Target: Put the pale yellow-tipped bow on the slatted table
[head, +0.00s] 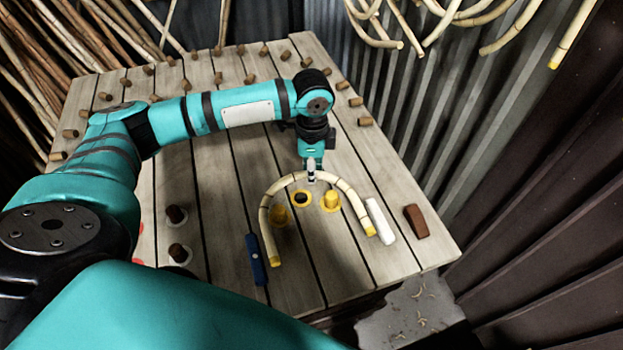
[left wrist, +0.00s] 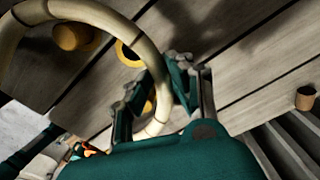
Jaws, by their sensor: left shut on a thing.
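The pale bow (head: 266,212) with yellow tips is a U-shaped cane with dark bands, its open ends toward me, over the slatted table (head: 225,185). My left gripper (head: 311,172) is shut on the top of its curve. In the left wrist view the bow (left wrist: 96,12) curves in from the left and passes between the fingers of the left gripper (left wrist: 158,85). I cannot tell whether the bow touches the boards or hangs just above them. My right gripper is not in view.
Yellow pegs (head: 331,201) stand inside the bow's curve. A blue tool (head: 255,259), a white block (head: 380,221) and a brown block (head: 416,221) lie beside it. Several cork-coloured pegs line the table edges. More bows (head: 500,35) hang by the corrugated wall.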

